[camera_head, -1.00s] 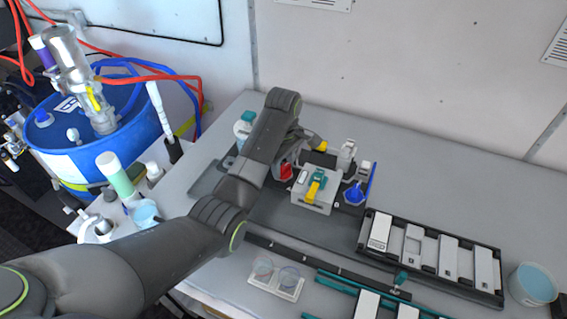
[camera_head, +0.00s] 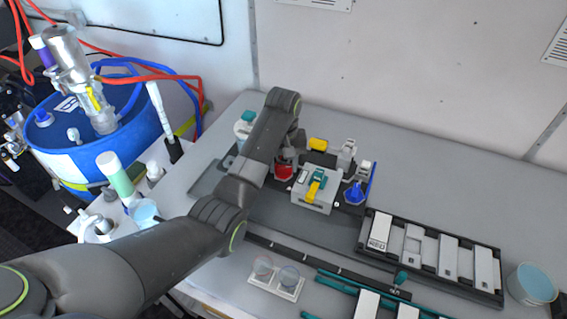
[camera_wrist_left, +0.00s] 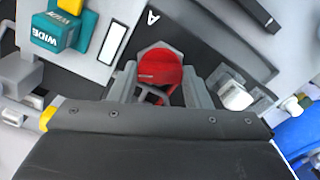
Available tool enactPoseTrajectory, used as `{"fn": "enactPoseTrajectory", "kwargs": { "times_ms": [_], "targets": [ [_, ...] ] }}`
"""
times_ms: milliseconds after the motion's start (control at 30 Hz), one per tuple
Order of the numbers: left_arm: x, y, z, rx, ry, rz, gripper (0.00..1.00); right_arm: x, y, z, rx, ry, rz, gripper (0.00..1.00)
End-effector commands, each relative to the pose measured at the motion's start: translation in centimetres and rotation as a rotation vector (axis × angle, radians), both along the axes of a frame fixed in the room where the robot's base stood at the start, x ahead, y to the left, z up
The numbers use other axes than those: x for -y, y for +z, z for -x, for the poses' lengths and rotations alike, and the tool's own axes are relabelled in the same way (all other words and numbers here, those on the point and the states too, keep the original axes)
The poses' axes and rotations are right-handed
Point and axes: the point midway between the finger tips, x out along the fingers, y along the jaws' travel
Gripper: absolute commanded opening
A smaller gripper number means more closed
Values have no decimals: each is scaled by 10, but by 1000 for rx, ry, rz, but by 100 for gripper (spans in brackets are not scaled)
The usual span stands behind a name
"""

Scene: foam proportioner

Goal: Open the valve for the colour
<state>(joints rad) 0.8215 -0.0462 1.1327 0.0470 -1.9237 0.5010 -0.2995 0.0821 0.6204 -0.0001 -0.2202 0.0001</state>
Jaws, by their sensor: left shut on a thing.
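A red part (camera_head: 284,172) with small unreadable lettering sits at the left of the fixture on the bench. In the left wrist view the red part (camera_wrist_left: 160,70) is between the fingers of my left gripper (camera_wrist_left: 158,82), which is shut on it. A letter A is printed on the dark surface beyond it. In the head view my left wrist covers the fingertips. A grey box (camera_head: 310,199) right of the red part carries a teal and yellow lever (camera_head: 317,184). In the wrist view a teal block marked WIDE (camera_wrist_left: 50,35) shows. My right gripper is not in view.
A blue part (camera_head: 354,193) stands right of the grey box. A black rack (camera_head: 432,258) with grey plates and a light-blue cup (camera_head: 532,285) are at right. A blue drum (camera_head: 95,150) stands at left. The bench's back right is clear.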

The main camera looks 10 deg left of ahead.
Motion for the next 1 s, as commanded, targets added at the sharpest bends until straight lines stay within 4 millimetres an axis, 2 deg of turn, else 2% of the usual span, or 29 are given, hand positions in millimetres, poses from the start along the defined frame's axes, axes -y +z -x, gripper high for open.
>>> {"fn": "enactPoseTrajectory", "kwargs": {
  "times_ms": [300, 500, 1000],
  "targets": [
    [-1, 2, -2, 7, -263, -3, 21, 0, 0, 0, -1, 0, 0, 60],
    [-1, 2, -2, 8, -379, -3, 21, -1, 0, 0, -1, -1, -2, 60],
    [0, 3, -2, 9, -479, -2, 21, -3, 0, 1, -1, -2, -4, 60]
  ]
}}
